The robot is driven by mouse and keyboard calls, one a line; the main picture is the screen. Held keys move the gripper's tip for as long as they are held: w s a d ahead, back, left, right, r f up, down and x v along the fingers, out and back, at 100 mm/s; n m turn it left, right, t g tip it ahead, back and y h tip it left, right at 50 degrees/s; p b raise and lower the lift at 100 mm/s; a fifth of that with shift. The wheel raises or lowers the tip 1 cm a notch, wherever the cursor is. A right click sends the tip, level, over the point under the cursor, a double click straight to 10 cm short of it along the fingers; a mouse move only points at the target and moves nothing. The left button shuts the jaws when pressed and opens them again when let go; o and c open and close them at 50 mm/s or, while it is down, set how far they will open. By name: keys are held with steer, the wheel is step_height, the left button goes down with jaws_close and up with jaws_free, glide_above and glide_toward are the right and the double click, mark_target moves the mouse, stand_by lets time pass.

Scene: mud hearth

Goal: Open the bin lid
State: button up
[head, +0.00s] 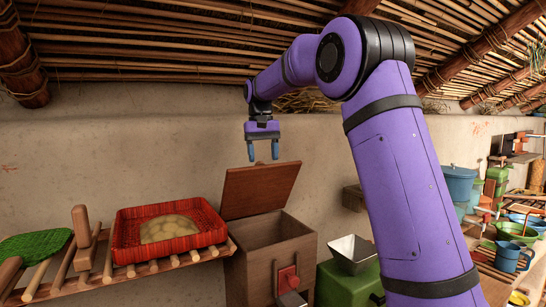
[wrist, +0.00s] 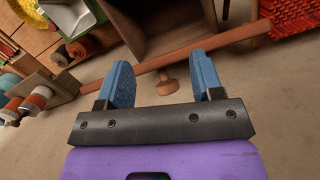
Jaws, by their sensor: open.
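The bin (head: 270,258) is a brown wooden box against the mud wall. Its lid (head: 262,188) stands raised and tilted up at the back, and the bin's mouth is uncovered. In the wrist view the lid (wrist: 210,50) shows nearly edge-on as a reddish-brown strip, with a round wooden knob (wrist: 167,83) on its wall-facing side. The bin's dark inside (wrist: 165,25) shows beyond it. My gripper (head: 263,158) is open and empty, pointing down above the raised lid, apart from it. In the wrist view the knob appears between the blue fingers (wrist: 160,62), not gripped.
A red woven tray (head: 170,229) sits on a slatted shelf left of the bin, beside a green woven mat (head: 35,245). A metal hopper (head: 352,252) on a green box stands to the right. The wall (head: 120,160) is close behind; pole roofing hangs overhead.

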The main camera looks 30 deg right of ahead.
steer(key=s+a, duration=0.1)
steer(key=s, duration=0.7)
steer(key=shift+a+r, duration=0.25)
steer(key=shift+r, duration=0.15)
steer(key=shift+s, duration=0.1)
